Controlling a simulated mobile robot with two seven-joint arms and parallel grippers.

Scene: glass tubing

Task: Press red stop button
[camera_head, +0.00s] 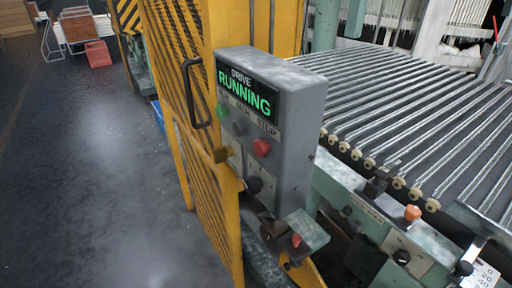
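A grey control box (296,130) stands in the middle of the head view, on the yellow guard frame. Below the screen, a green button (222,111) is at the left, a dark button (240,127) in the middle, and the red stop button (262,147) at the right under the label "STOP". Nothing covers the red button. Neither of my grippers is in view.
A yellow mesh gate (213,190) with a black handle (190,92) stands left of the box. A roller conveyor (420,100) runs at the right. Another red knob (296,240) and an orange knob (412,212) sit lower. The floor (90,190) at left is clear.

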